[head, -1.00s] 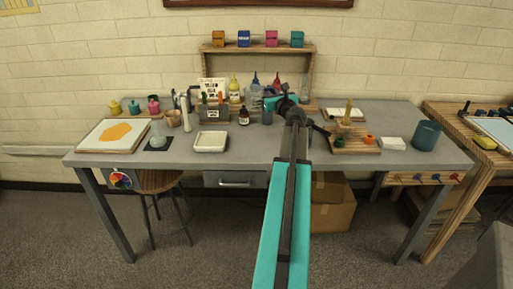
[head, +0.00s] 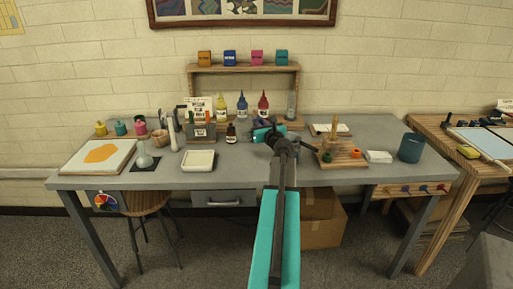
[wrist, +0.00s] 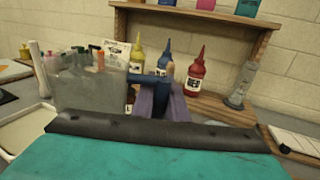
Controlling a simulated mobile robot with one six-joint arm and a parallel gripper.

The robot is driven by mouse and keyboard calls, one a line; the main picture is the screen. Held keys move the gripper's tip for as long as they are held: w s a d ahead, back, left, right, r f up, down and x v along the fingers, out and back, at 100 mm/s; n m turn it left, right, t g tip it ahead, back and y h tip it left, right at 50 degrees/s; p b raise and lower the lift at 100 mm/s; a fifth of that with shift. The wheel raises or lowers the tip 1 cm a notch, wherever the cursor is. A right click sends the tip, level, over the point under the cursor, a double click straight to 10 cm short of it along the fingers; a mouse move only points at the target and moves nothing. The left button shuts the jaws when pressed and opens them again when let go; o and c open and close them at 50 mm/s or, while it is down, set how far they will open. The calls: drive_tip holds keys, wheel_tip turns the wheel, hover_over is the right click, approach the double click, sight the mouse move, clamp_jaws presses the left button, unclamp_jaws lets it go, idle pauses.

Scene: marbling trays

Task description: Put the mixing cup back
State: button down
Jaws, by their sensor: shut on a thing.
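In the wrist view a smoky grey, see-through vessel (wrist: 90,92), which I take for the mixing cup, is large and close, left of my fingers. A dark blue part, seemingly its handle (wrist: 140,79), runs from its right side to the purple fingers of my gripper (wrist: 166,98). The fingers are shut on it. In the head view my gripper (head: 262,124) is over the back middle of the grey table (head: 240,177), in front of the shelf. The cup cannot be made out clearly there. Its base is hidden in the wrist view.
Yellow (head: 222,107), blue (head: 242,106) and red (head: 263,105) bottles stand behind my gripper at the wooden shelf (head: 190,80). A marker holder (head: 201,132) and a brown bottle (head: 231,133) are left. A wooden board (head: 342,161) is right. The table's front middle is clear.

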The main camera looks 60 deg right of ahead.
wheel_tip(320, 180, down, 7)
drive_tip(key=shift+f, duration=0.15)
idle(0.4)
drive_tip(key=shift+f, duration=2.25)
drive_tip(key=shift+f+b, duration=0.2)
drive_tip(key=shift+b, duration=0.3)
drive_tip(key=c, duration=1.7)
unclamp_jaws()
drive_tip(key=shift+c, duration=0.2)
drive_tip(key=shift+r, duration=0.2)
drive_tip(key=shift+b+v, duration=0.75)
drive_tip(key=shift+v, duration=4.65)
drive_tip(key=shift+s+a, duration=0.3)
drive_tip(key=shift+s, duration=0.25)
drive_tip(key=shift+r, duration=0.15)
